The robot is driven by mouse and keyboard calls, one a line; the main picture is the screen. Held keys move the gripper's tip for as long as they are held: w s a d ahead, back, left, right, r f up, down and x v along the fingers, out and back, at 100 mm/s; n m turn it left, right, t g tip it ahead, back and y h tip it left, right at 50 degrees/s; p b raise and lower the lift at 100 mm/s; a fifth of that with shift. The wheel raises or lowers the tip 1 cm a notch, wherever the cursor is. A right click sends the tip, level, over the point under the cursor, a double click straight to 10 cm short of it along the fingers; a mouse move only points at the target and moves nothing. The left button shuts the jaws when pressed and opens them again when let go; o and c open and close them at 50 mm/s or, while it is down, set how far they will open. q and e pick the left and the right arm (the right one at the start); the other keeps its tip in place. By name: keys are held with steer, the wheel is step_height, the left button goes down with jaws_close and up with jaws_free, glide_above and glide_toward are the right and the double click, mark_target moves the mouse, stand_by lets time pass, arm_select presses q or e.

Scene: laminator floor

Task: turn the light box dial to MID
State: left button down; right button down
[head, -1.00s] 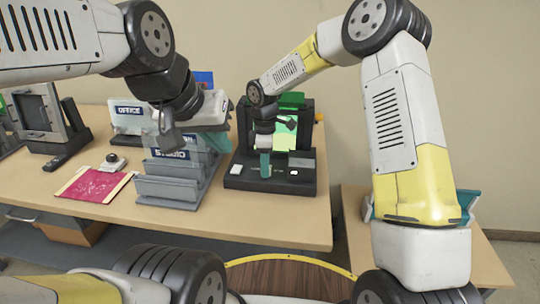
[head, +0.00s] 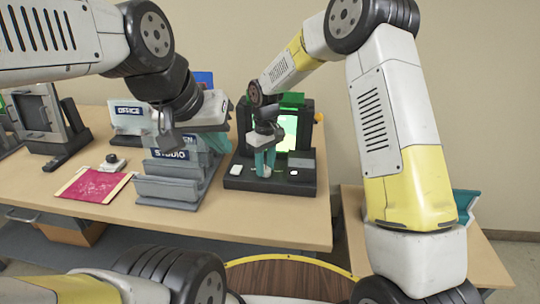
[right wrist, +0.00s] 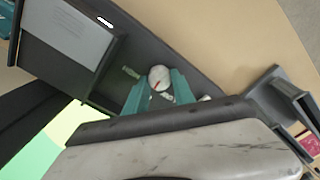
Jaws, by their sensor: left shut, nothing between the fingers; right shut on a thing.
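The light box (head: 309,140) is a dark stand with a lit green and pale panel, at the back right of the table in the head view. Its dial (right wrist: 158,77) is a white round knob with a red pointer line, seen in the right wrist view. My right gripper (head: 264,168) is down at the light box's base; its teal fingers are shut on the dial, one on each side. In the head view the fingers hide the dial. My left gripper (head: 170,143) is shut and empty, above the grey sorter.
A pink sheet (head: 93,185) lies on the table (head: 270,228) further left. A grey flat pad (right wrist: 68,30) is on the light box's base. The table front is clear.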

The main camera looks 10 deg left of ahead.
mark_target(266, 168)
steer(key=shift+w+r+m, duration=0.1)
steer(key=shift+m, duration=0.4)
steer(key=c, duration=1.1)
jaws_free()
steer(key=shift+o, duration=0.2)
step_height(266, 168, up, 7)
steer(key=shift+r, duration=0.35)
